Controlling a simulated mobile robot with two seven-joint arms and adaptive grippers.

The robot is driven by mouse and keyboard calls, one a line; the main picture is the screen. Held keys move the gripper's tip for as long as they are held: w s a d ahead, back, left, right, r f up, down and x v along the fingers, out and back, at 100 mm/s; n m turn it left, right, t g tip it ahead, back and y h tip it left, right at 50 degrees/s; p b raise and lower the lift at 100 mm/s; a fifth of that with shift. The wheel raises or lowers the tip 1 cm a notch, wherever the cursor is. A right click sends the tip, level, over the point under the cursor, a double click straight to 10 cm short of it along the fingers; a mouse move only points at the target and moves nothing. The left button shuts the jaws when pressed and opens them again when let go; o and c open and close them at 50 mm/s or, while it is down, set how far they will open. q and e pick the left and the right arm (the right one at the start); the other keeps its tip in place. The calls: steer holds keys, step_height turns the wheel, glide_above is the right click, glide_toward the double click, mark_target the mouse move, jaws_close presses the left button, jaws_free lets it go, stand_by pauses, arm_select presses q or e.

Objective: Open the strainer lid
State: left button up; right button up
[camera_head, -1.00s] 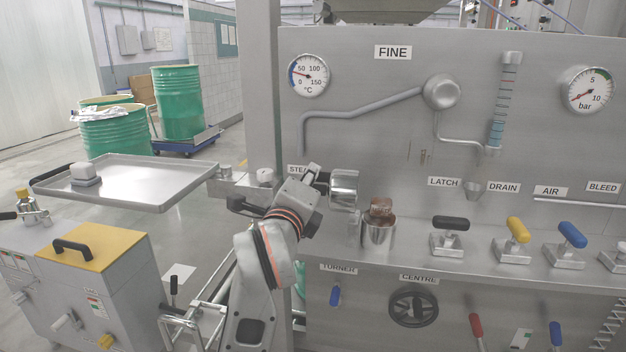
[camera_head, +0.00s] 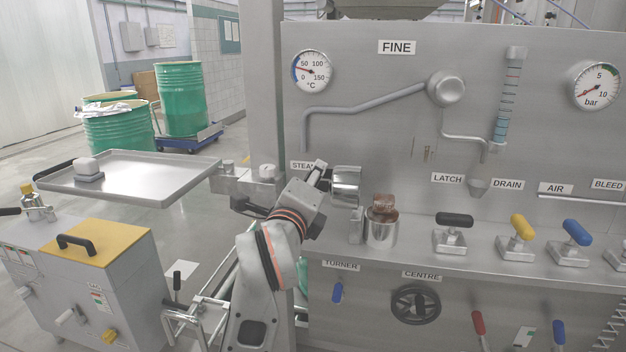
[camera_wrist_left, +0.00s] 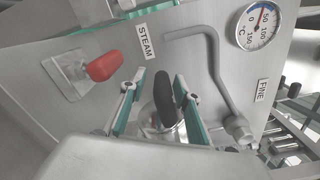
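The strainer lid (camera_head: 346,187) looks like a short shiny metal cylinder. It stands tipped up on its side beside the strainer cup (camera_head: 381,232), whose mouth is uncovered with a brown piece (camera_head: 384,206) rising from it. My left gripper (camera_head: 322,178) is just left of the lid, on its handle side. In the left wrist view, a black handle (camera_wrist_left: 164,100) with shiny metal at its base lies between the green-padded fingers of my left gripper (camera_wrist_left: 160,98). The fingers are apart, with gaps to the handle. My right gripper is out of view.
Black (camera_head: 454,220), yellow (camera_head: 520,227) and blue (camera_head: 577,233) levers stand on the ledge to the right. A red handle (camera_wrist_left: 103,66) is near the STEAM label (camera_wrist_left: 143,41). A tray (camera_head: 130,180) extends on the left. The panel is close behind the lid.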

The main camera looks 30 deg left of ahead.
arm_select(q)
steer(key=v, duration=0.7)
stand_by(0.5)
